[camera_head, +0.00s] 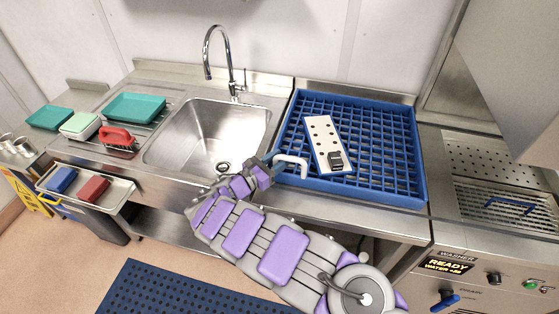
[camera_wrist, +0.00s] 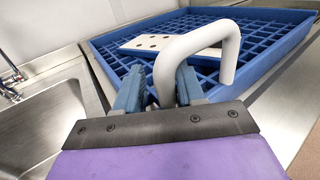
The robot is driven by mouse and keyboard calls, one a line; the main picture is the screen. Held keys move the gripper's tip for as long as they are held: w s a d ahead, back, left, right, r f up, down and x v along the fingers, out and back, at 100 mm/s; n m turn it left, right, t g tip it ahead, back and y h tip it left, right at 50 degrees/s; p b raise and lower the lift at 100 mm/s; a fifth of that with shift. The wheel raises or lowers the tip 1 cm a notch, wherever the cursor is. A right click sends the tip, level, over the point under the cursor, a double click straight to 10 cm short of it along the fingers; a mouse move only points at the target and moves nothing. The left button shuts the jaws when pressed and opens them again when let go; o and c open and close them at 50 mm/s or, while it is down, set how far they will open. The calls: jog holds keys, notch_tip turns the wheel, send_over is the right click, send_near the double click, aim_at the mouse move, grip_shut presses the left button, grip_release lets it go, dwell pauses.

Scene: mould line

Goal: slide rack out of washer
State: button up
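The blue grid rack (camera_head: 415,150) lies on the steel counter between the sink and the washer (camera_head: 490,255), outside the washer. The rack also shows behind the handle in the wrist view (camera_wrist: 270,45). My gripper (camera_head: 268,160) is at the left end of the handle. In the wrist view, my gripper (camera_wrist: 160,85) has its blue fingers apart, with one leg of the white handle (camera_wrist: 228,55) between them. A gap shows beside the left finger; contact at the right finger is unclear.
A white perforated board (camera_head: 322,135) with a small black block (camera_head: 336,160) lies in the rack. The sink (camera_head: 205,135) and faucet (camera_head: 228,65) are left. Teal trays (camera_head: 135,106) and a red-handled item (camera_head: 116,137) stand further left. The washer display reads READY.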

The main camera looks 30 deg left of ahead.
jog(key=shift+o, duration=0.2)
jog(key=shift+a+f, duration=0.1)
jog(key=shift+a, duration=0.05)
jog(key=shift+d, duration=0.25)
jog(key=shift+s, duration=0.15)
jog(key=shift+s, duration=0.25)
jog(key=p+v, duration=0.2)
jog(key=v, duration=1.4)
jog(key=shift+s+a+p, duration=0.25)
jog(key=shift+a+p, duration=0.15)
